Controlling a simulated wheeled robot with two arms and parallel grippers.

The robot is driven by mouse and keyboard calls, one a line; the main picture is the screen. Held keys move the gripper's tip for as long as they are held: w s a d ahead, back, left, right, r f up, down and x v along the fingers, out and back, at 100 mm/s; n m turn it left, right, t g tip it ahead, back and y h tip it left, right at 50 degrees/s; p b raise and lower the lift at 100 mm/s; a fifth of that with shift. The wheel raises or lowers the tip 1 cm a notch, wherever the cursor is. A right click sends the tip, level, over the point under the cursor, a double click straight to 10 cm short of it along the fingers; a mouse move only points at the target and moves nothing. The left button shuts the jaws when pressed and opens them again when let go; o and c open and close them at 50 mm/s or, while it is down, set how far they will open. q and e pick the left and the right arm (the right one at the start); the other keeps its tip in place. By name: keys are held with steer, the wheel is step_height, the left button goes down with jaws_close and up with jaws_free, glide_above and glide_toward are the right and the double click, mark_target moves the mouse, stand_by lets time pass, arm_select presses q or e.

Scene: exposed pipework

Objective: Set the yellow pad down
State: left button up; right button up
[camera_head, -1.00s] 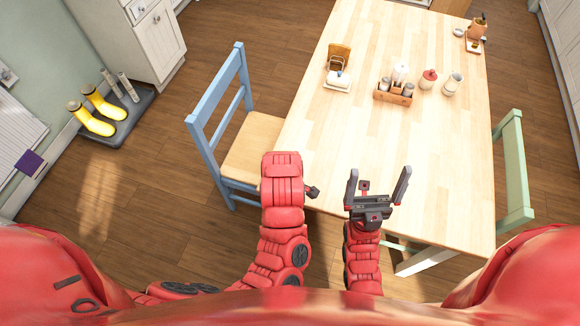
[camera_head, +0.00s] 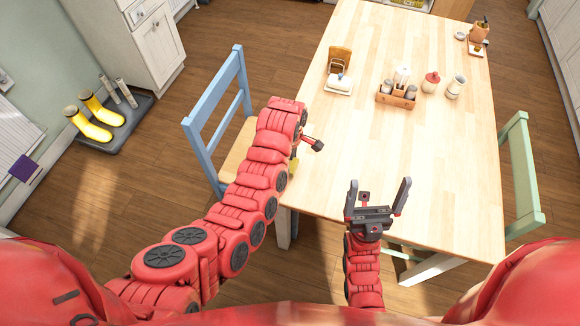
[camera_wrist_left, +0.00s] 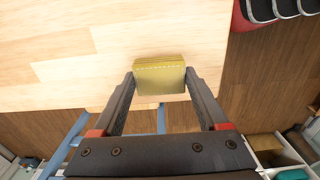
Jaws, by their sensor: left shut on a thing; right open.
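The yellow pad (camera_wrist_left: 160,76) is a small, flat, square stack in the left wrist view. My left gripper (camera_wrist_left: 160,80) is shut on it, with a dark finger at each side. Behind the pad are the pale wooden table top (camera_wrist_left: 100,45) and its near edge. In the head view only a sliver of the pad (camera_head: 293,169) shows beside my left arm, by the table's left edge; the arm hides most of that gripper. I cannot tell whether the pad touches the table. My right gripper (camera_head: 378,205) is open and empty over the table's near edge.
A blue chair (camera_head: 215,115) stands at the table's left and a green chair (camera_head: 522,170) at its right. A butter dish (camera_head: 339,84), a condiment caddy (camera_head: 396,96), a red-topped jar (camera_head: 431,82) and a white jug (camera_head: 455,87) stand farther back. The near middle of the table is clear.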

arm_select(q)
steer(key=shift+f+p, duration=0.8)
steer(key=shift+f, duration=0.8)
steer(key=shift+f, duration=0.1)
steer(key=shift+f+b, duration=0.2)
steer(key=shift+b, duration=0.1)
steer(key=o, duration=1.2)
steer(key=shift+r, duration=0.1)
steer(key=shift+r, duration=0.1)
